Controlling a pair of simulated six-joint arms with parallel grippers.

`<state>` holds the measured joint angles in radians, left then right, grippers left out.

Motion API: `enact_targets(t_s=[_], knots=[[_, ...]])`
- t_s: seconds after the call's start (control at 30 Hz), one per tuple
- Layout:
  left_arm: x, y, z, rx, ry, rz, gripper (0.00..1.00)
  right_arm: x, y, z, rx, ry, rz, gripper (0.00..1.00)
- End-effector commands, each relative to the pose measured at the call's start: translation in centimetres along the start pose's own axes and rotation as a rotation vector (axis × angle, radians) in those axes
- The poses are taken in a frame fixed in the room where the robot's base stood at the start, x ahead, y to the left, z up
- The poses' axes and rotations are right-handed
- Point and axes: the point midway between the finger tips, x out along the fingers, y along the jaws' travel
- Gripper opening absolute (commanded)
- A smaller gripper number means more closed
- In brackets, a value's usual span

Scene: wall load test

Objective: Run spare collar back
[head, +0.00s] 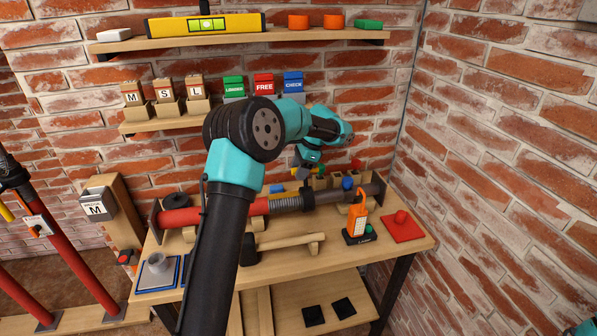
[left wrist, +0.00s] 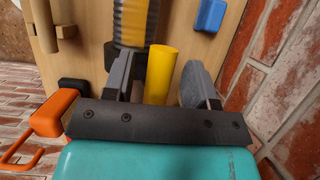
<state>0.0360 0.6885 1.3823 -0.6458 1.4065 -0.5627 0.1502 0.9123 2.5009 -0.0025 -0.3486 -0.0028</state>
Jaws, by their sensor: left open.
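A prop lies along the bench, with a red tube (head: 182,217), a threaded section (head: 286,204) and a dark grey tube (head: 338,196). My left gripper (head: 306,171) is over the back of the bench near the threaded section, partly hidden by my arm. In the left wrist view its fingers (left wrist: 157,78) stand apart, with a yellow cylinder (left wrist: 161,70) showing in the gap. I cannot tell whether they touch it. The threaded section (left wrist: 131,22) shows just beyond, with yellow along its side. I cannot make out which part is the spare collar. My right gripper is not in view.
An orange tester (head: 357,217) stands at the bench's front right, beside a red pad (head: 403,230). A mallet (head: 285,243) lies in front of the prop. A blue block (left wrist: 211,14) lies behind it. The brick wall (left wrist: 285,90) is close on the right.

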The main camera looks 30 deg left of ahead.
Motion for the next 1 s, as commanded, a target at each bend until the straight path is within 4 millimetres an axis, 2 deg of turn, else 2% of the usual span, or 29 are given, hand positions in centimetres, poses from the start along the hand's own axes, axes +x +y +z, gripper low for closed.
enact_targets(t_s=[0.13, 0.4, 0.93, 1.0], knots=[[0.80, 0.00, 0.03, 0.000, -0.001, 0.000, 0.52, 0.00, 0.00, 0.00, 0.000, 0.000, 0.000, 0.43], [0.86, 0.00, 0.00, 0.000, 0.000, 0.000, 0.51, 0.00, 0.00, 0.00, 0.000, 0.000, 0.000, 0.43], [0.83, 0.01, 0.00, 0.000, 0.000, 0.000, 0.00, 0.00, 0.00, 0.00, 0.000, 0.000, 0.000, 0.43], [0.83, 0.01, 0.00, 0.000, 0.000, 0.000, 0.00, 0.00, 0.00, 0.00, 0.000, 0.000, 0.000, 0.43]])
